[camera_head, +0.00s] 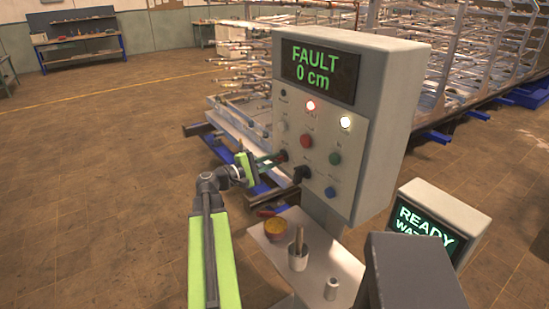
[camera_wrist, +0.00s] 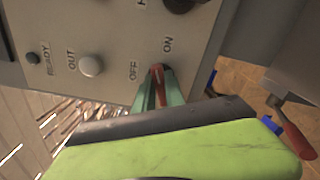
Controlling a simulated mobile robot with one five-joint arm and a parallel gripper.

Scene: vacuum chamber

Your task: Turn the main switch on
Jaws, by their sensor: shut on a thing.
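The main switch (camera_wrist: 158,86) is a small red handle on the grey control panel, with the labels OFF and ON printed beside it in the wrist view. In the head view the switch (camera_head: 282,156) shows as a small dark red spot at the panel's lower left. My gripper (camera_wrist: 157,92) is shut on the handle, with one green finger on each side. In the head view my gripper (camera_head: 274,160) reaches the panel from the left. The fingers hide part of the handle, and I cannot tell which label it points to.
The control box (camera_head: 378,120) shows FAULT 0 cm, with a red and a white lamp lit. A black knob (camera_head: 301,173) sits right of the switch. Below, a shelf (camera_head: 318,262) bears a bowl (camera_head: 276,229) and a cup (camera_head: 298,258). A READY screen (camera_head: 428,228) stands at right.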

